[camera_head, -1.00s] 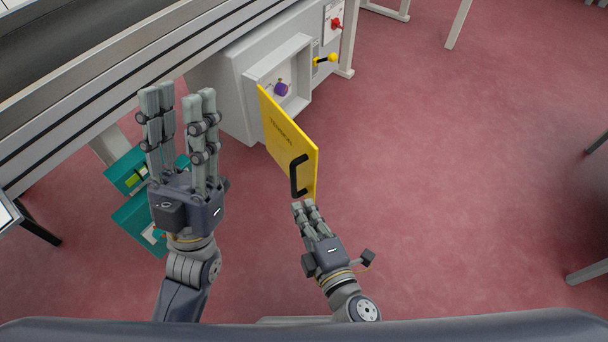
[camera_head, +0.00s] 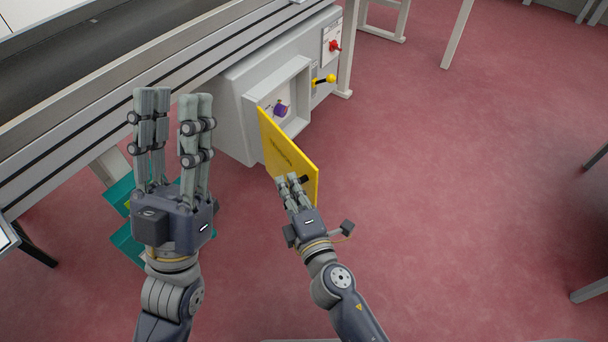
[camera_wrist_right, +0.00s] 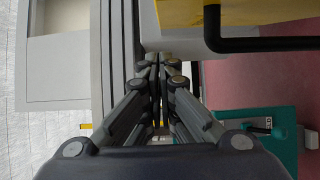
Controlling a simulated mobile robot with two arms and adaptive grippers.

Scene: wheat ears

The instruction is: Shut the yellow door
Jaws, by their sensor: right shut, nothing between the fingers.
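The yellow door (camera_head: 290,158) stands wide open, swung out from the front of a grey cabinet (camera_head: 237,108). Its black handle is mostly hidden behind my right gripper in the head view; in the right wrist view the handle (camera_wrist_right: 212,28) shows at the top. My right gripper (camera_head: 289,180) is shut and empty, its fingertips in front of the door's lower part by the handle. I cannot tell whether it touches the door. My left gripper (camera_head: 173,95) is open and empty, raised left of the door, in front of the conveyor.
A purple knob (camera_head: 281,110) sits inside the cabinet's recess. A yellow-ended lever (camera_head: 324,80) and a red switch (camera_head: 334,46) are on the cabinet's right. Teal boxes (camera_head: 122,192) stand under the conveyor (camera_head: 130,75).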

